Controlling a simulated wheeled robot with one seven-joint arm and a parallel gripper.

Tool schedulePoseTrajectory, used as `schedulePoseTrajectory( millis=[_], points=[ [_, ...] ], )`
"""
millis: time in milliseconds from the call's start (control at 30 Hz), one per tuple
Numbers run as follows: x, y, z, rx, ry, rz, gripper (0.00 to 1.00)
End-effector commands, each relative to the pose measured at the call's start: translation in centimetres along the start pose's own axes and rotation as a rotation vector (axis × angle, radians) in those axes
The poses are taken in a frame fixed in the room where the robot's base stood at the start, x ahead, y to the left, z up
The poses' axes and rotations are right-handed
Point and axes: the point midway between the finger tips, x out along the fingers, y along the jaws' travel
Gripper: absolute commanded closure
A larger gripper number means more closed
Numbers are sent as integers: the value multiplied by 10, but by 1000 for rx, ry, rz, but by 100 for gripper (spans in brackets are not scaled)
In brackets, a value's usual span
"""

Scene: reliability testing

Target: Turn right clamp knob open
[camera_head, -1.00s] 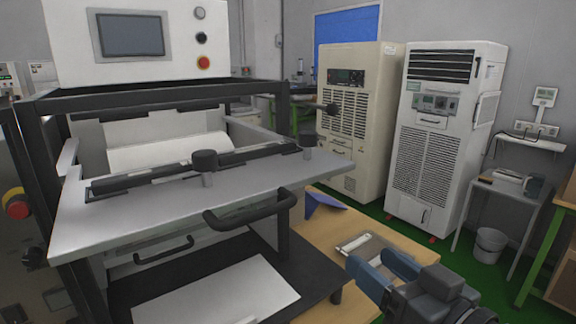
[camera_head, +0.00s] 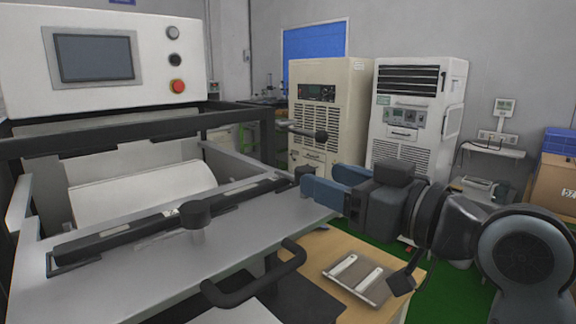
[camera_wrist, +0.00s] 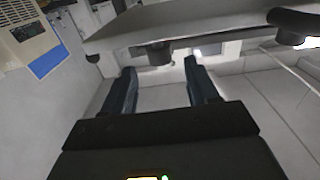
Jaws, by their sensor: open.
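The right clamp knob (camera_head: 303,171) is a small dark knob at the right end of the black clamp bar (camera_head: 160,220) on the grey plate (camera_head: 120,270). In the head view my gripper (camera_head: 318,181) is at it, and its blue fingers partly hide it. In the wrist view a dark knob (camera_wrist: 160,53) shows in the gap between the open fingertips (camera_wrist: 159,66), apart from both; whether it lies inside or just beyond the tips I cannot tell. The left clamp knob (camera_head: 196,212) stands upright on the plate.
A black bar handle (camera_head: 258,283) juts out at the plate's front edge. A wooden table (camera_head: 330,245) with a metal tray (camera_head: 358,280) lies below. Two tall cabinets (camera_head: 415,115) stand behind.

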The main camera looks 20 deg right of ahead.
Motion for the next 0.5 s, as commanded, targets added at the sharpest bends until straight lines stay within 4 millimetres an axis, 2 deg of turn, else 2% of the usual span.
schedulePoseTrajectory(
  millis=[300, 333, 500],
  points=[
    [26, 0, 4, -3, 5, -1, 41],
    [32, -1, -1, 1, 1, -2, 41],
    [58, 0, -2, 1, 0, 0, 41]
  ],
)
